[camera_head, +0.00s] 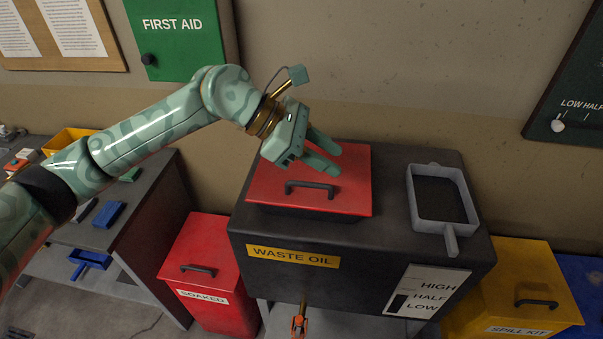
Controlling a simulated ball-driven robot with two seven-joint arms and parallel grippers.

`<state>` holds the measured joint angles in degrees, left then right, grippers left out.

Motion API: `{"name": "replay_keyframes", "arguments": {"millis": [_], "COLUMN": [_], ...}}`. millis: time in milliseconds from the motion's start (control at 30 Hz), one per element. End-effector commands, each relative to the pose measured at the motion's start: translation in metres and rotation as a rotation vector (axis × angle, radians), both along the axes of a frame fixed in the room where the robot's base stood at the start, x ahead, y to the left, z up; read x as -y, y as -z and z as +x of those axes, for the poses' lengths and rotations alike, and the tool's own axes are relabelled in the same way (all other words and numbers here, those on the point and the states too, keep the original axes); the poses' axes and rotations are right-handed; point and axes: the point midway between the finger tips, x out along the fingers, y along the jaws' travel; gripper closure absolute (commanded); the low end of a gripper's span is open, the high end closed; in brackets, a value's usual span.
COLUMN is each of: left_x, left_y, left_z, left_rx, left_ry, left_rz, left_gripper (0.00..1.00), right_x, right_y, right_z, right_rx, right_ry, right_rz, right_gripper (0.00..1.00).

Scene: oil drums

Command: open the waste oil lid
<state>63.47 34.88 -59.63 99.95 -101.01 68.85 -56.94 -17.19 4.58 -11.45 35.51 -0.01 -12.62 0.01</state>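The waste oil lid (352,205) is a red square lid with a dark handle (310,186) near its front edge. It lies flat on top of the black waste oil container (390,250), which has a yellow "WASTE OIL" label. My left gripper (337,161) comes in from the left above the lid, behind the handle and slightly right of it. Its two green fingers are apart with nothing seen between them. It covers part of the lid's back left. I cannot tell whether the fingers touch the lid. My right gripper is out of view.
A grey tray with a handle (450,229) sits on the container's right side. A red "SOAKED" bin (215,250) stands left and a yellow "SPILL KIT" bin (530,270) right. An orange fitting (299,325) shows below the container. A workbench (130,225) stands at left.

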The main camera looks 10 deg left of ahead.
Motion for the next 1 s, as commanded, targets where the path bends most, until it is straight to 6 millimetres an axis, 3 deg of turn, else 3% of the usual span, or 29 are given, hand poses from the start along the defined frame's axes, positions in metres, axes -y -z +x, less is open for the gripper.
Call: {"name": "replay_keyframes", "arguments": {"millis": [33, 133, 200, 300, 467, 800, 1000], "left_x": [-0.026, -0.074, -0.097, -0.112, -0.107, -0.073, -0.058], "left_y": [-0.004, -0.009, -0.014, -0.017, 0.0, 0.075, 0.111], "left_z": [0.013, 0.029, 0.036, 0.04, 0.042, 0.057, 0.064], "left_rx": [0.055, 0.105, 0.118, 0.119, 0.117, 0.114, 0.115], "left_ry": [0.002, -0.01, -0.026, -0.039, -0.037, -0.038, -0.04], "left_rz": [0.149, 0.39, 0.49, 0.559, 0.569, 0.564, 0.563], "left_gripper": [0.66, 0.66, 0.66, 0.66, 0.66, 0.66, 0.66], "right_x": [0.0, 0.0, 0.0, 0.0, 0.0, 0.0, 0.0], "right_y": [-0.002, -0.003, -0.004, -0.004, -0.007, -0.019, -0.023], "right_z": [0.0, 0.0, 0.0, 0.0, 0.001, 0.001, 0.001], "right_rx": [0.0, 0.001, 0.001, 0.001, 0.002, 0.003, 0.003], "right_ry": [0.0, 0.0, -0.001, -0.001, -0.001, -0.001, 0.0], "right_rz": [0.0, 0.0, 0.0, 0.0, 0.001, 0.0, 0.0], "right_gripper": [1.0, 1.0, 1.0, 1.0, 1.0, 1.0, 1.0]}}
